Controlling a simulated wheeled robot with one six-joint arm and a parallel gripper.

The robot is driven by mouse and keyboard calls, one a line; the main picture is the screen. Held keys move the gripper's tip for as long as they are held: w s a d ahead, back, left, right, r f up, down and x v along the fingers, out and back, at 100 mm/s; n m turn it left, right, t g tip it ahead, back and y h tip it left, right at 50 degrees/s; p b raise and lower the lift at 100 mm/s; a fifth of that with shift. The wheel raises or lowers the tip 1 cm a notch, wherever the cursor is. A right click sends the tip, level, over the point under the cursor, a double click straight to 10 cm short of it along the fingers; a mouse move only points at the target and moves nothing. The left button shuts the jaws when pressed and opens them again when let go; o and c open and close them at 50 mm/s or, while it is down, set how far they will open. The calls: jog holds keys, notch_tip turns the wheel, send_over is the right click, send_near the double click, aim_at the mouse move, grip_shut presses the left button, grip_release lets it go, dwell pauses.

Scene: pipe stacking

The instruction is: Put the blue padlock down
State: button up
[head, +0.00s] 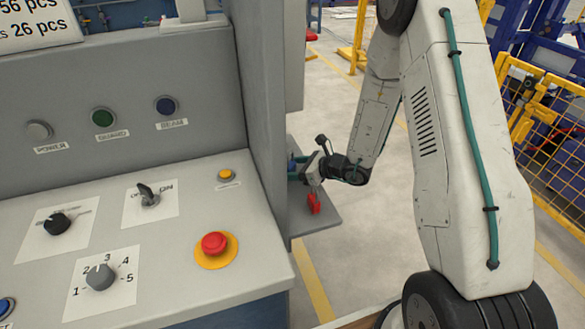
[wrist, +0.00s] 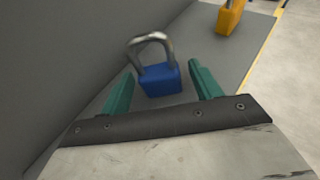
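The blue padlock (wrist: 160,80) with a grey metal shackle rests upright on a grey shelf (wrist: 190,42) in the wrist view. My gripper (wrist: 161,68) has its two teal fingers spread, one on each side of the padlock, with a visible gap on both sides. In the head view my gripper (head: 299,170) is over the small side shelf (head: 322,222), beside the control cabinet. A small blue patch (head: 291,163) by the fingers looks like the padlock, partly hidden.
A yellow-orange padlock (wrist: 230,17) stands on the shelf farther off in the wrist view. A red object (head: 314,203), perhaps another padlock, is on the shelf in the head view. The cabinet wall (head: 262,110) rises close on the left. Open floor lies to the right.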

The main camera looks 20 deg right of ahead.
jog(key=shift+d+r, duration=0.1)
jog(key=shift+r, duration=0.15)
jog(key=v, duration=1.2)
